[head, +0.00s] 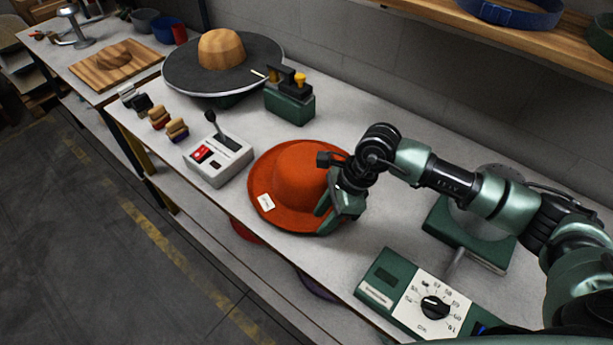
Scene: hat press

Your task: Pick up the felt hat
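An orange-red felt hat (292,178) with a small white tag on its brim lies on the grey workbench, crown up. My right gripper (330,212) is at the hat's right side, over the near right part of the brim. Its fingers reach down to the brim edge and cover part of it. I cannot tell whether the fingers are closed on the brim. My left gripper is not in the head view.
A control box with a lever (217,158) stands just left of the hat. A green box (289,106) and a round press with a wooden block (222,50) are behind. A dial panel (426,305) is at the front right. A shelf (540,38) hangs above.

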